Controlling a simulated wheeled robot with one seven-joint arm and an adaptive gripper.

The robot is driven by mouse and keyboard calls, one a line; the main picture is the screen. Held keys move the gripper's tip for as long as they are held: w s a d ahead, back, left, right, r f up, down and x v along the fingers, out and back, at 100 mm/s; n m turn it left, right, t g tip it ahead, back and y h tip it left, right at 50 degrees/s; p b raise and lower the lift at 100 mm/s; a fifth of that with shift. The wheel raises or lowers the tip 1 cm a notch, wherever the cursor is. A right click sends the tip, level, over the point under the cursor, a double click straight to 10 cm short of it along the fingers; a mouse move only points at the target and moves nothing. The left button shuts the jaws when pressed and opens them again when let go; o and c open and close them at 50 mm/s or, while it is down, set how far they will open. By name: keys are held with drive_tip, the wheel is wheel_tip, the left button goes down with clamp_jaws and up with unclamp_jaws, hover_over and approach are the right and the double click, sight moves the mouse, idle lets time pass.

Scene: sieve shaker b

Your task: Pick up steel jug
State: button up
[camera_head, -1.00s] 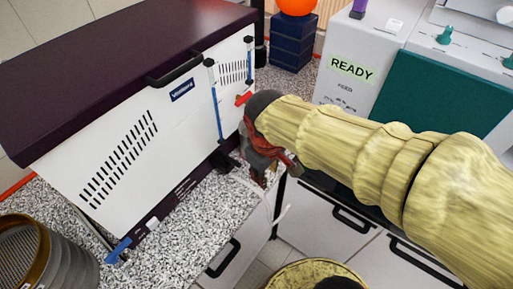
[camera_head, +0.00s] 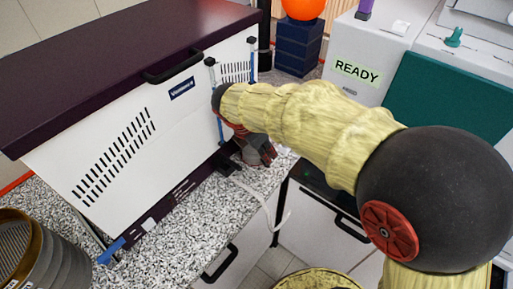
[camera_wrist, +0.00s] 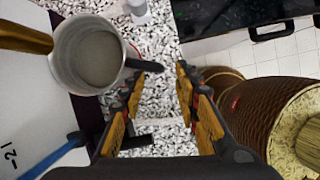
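The steel jug (camera_wrist: 93,60) shows from above in the wrist view, at upper left. It is round, open and grey inside, and stands close to the front of my gripper (camera_wrist: 164,78). A dark bar, which looks like the jug's handle, reaches from its right side to near my left fingertip; whether they touch I cannot tell. My fingers with orange-brown pads are apart, with speckled counter between them. In the head view my gripper (camera_head: 256,150) is low over the counter beside the white machine, and I cannot make out the jug there.
The white machine (camera_head: 140,130) with a dark lid stands left of my gripper. A stack of sieves (camera_head: 45,260) is at lower left on the speckled counter (camera_head: 190,225). A white bottle (camera_wrist: 138,10) stands beyond the jug. A box marked READY (camera_head: 365,60) is at right.

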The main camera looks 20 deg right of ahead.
sight(268, 167)
drive_tip(key=b+x, duration=0.2)
drive_tip(key=x, duration=0.4)
drive_tip(key=shift+f, duration=0.2)
drive_tip(key=shift+c, duration=1)
drive_tip(key=shift+r, duration=0.1)
clamp_jaws()
drive_tip(key=shift+w+r, duration=0.1)
